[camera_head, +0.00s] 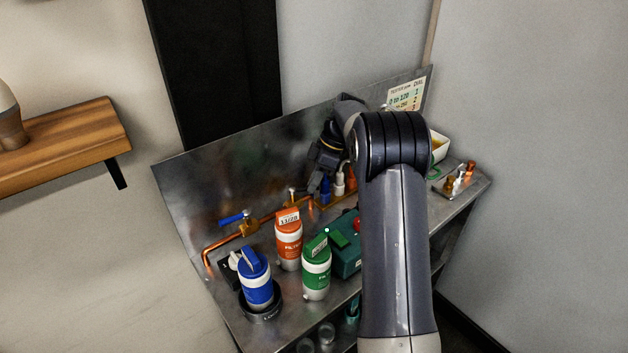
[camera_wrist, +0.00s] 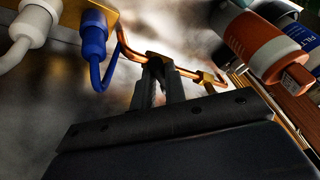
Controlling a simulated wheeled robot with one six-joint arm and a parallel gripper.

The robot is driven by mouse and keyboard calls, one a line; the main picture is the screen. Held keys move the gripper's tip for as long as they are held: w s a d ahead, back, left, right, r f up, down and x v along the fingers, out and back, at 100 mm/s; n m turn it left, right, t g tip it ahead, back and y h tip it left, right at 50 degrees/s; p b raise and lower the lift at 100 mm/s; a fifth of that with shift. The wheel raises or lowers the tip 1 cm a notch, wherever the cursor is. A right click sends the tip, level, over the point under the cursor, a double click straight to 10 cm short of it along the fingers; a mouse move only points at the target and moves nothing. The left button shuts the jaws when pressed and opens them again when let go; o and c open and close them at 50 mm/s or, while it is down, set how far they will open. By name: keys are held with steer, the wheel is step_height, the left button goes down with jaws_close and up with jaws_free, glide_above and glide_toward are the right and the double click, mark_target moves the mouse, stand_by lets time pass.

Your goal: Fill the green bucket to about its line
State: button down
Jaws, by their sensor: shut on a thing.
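My gripper (camera_head: 318,188) reaches down to the back of the metal bench. In the wrist view its dark fingers (camera_wrist: 157,66) are closed at a thin copper pipe (camera_wrist: 188,72). They appear shut on this pipe; the exact grip is partly hidden. The pipe also runs along the bench (camera_head: 272,216) in the head view, with a blue-handled valve (camera_head: 235,218) at its left. A small teal-green vessel (camera_head: 352,309), perhaps the green bucket, shows below the bench's front edge, mostly hidden by my arm. Its line and contents cannot be seen.
Blue (camera_head: 257,285), orange (camera_head: 288,246) and green (camera_head: 316,272) canisters stand at the front left. A teal box (camera_head: 346,258) with a red knob is beside the green one. A blue plug (camera_wrist: 95,38) and a white plug (camera_wrist: 32,22) hang close to my fingers.

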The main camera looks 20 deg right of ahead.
steer(key=shift+w+n+g+p, duration=0.4)
steer(key=shift+w+n+p, duration=0.05)
steer(key=shift+n, duration=0.45)
steer(key=c, duration=1.5)
jaws_free()
steer(key=shift+o, duration=0.2)
steer(key=v, duration=1)
steer(key=shift+r, duration=0.4)
steer(key=shift+w+f, duration=0.1)
